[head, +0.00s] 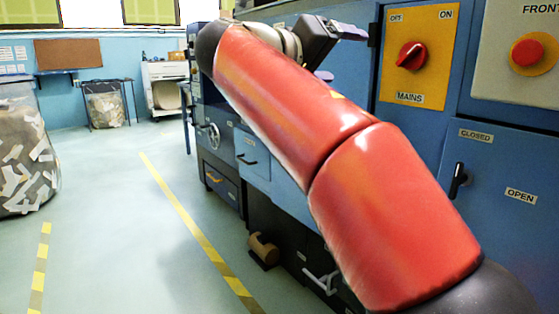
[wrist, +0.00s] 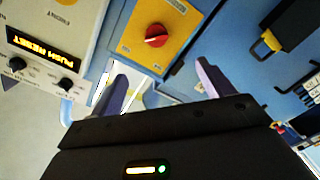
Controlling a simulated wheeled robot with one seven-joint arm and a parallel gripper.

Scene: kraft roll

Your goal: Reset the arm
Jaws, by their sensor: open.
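My arm's red links cross the head view, reaching up and away to the left. My gripper (head: 340,50) is at the far end, in front of the blue machine (head: 290,185). In the wrist view my gripper (wrist: 160,84) shows two purple-grey fingers spread apart, with nothing held between them. Beyond the fingertips is a red rotary switch (wrist: 156,36) on a yellow plate; the fingers appear apart from it. In the head view the red MAINS switch (head: 411,56) sits on its yellow plate marked OFF and ON, with its handle slanted.
A lit display (wrist: 40,50) reading PUSH RESET is beside black knobs. A red emergency button (head: 527,53) and a black door handle (head: 457,182) are at right. A brown roll (head: 264,249) is low by the machine. A scrap bag (head: 25,155) stands left; the floor between is clear.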

